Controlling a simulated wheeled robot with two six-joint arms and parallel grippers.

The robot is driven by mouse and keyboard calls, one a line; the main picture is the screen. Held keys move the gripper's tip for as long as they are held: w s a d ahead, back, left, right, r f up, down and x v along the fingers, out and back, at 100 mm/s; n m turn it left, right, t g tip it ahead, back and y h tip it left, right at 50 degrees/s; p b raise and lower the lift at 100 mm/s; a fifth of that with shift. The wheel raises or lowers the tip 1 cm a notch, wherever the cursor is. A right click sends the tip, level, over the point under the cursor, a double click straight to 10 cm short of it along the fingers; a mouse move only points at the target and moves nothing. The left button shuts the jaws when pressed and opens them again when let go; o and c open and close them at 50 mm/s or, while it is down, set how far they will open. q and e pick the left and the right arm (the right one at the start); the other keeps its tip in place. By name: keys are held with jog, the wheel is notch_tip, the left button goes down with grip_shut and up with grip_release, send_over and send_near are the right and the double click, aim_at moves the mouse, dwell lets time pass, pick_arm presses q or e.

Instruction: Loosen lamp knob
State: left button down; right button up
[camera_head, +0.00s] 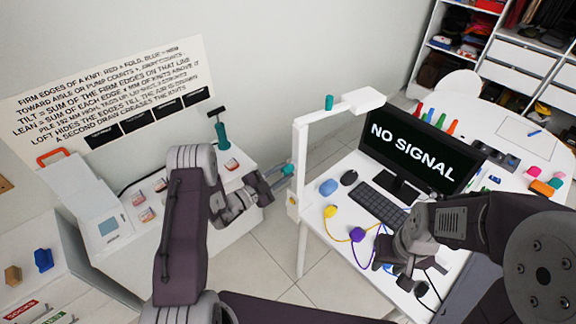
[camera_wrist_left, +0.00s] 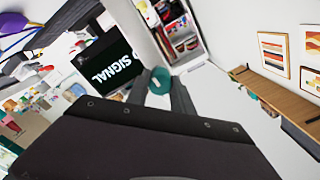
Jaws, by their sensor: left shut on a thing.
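The white lamp (camera_head: 303,155) stands at the left edge of the white desk, with an upright post and an arm reaching right to a flat head. One teal knob (camera_head: 288,169) is on the side of the post; another teal knob (camera_head: 329,102) is on the upper arm. My left gripper (camera_head: 283,176) is at the post knob and shut on it. In the left wrist view the teal knob (camera_wrist_left: 160,80) sits between the fingertips, its far side hidden. My right gripper (camera_head: 400,283) is over the desk's front, away from the lamp; its jaw opening is unclear.
The desk holds a monitor (camera_head: 417,150), a keyboard (camera_head: 378,203), a mouse (camera_head: 349,178), a blue object (camera_head: 328,187), and yellow and purple objects with cables. A side table at left holds a teal-handled tool (camera_head: 221,130). Floor shows between the two tables.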

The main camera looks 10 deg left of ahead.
aim_at(283, 172)
pick_arm(q)
jog(key=shift+n, duration=1)
jog(key=c, duration=0.8)
grip_release()
jog(key=shift+p+v, duration=0.6)
jog(key=shift+v, duration=1.65)
jog(key=v, duration=0.3)
jog(key=shift+s+a, duration=0.2)
jog(key=shift+s, duration=0.1)
